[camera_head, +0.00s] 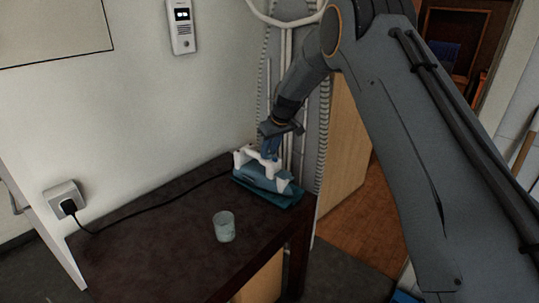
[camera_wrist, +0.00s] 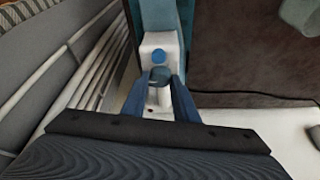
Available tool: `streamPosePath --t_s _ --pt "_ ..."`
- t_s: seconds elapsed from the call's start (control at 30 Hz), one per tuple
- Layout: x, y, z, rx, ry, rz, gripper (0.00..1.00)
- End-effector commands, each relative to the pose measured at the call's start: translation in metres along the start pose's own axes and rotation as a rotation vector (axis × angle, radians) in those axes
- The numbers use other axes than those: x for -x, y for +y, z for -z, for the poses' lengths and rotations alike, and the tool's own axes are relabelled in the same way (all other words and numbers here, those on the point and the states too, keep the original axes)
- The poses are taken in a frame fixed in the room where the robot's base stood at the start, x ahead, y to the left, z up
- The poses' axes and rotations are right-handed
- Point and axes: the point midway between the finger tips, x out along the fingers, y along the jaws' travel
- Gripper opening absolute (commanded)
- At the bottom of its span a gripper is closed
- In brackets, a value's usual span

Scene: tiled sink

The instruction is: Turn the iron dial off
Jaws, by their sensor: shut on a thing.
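A white and blue iron (camera_head: 265,172) sits on the far right part of the dark table. In the wrist view its white upper body (camera_wrist: 160,41) shows, with a round blue button on it. My gripper (camera_head: 270,146) reaches down onto the iron from above. In the wrist view its two blue fingers are shut on the iron's dial (camera_wrist: 160,74), a small rounded dark blue-grey knob between the fingertips. The fingers cover the dial's sides, and its setting cannot be read. In the head view the dial is hidden by my gripper.
A glass cup (camera_head: 224,227) stands on the dark table (camera_head: 165,250), left of and nearer than the iron. A black cord runs from the iron to a wall socket (camera_head: 64,197). A ribbed grey panel with white pipes (camera_head: 286,100) stands close behind the iron.

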Motion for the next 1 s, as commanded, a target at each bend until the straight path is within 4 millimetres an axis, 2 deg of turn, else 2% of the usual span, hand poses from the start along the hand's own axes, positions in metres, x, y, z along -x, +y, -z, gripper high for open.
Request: streamPosePath --t_s 0.13,1.0 --pt "-0.0047 0.0036 0.0002 0.116 0.003 0.047 0.04" --pt "-0.0036 0.0083 0.0032 0.828 0.001 0.342 0.04"
